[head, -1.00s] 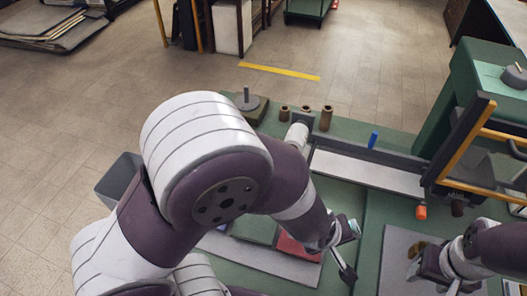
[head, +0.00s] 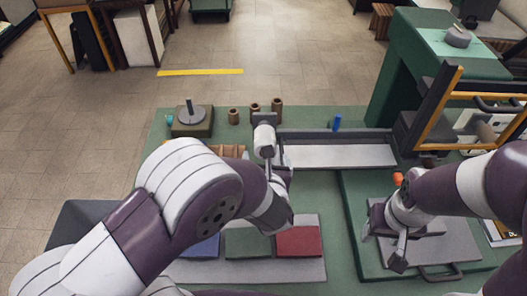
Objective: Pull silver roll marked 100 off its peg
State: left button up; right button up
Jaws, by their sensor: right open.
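A pale, silvery roll (head: 264,141) sits by a short grey upright at the left end of the long tray, at the back of the green bench. No number is readable on it, and its peg is mostly hidden. My right gripper (head: 382,243) is open and empty, low over a grey board (head: 440,252) at the right, well away from the roll.
Blue, green and red swatches (head: 298,242) lie in front. A green frame (head: 400,70) rises at the right.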

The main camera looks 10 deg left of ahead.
aim_at(265, 142)
pick_arm(q)
jog(key=x, duration=0.6)
jog(key=shift+w+d+p, duration=0.15)
jog(key=shift+d+p, duration=0.15)
jog(key=shift+p, duration=0.1)
jog(key=shift+w+a+f, duration=0.15)
jog(key=shift+w+a, duration=0.05)
jog(key=shift+a, duration=0.1)
jog(key=shift+d, duration=0.15)
jog(key=c, duration=1.2)
jog(key=shift+s, duration=0.3)
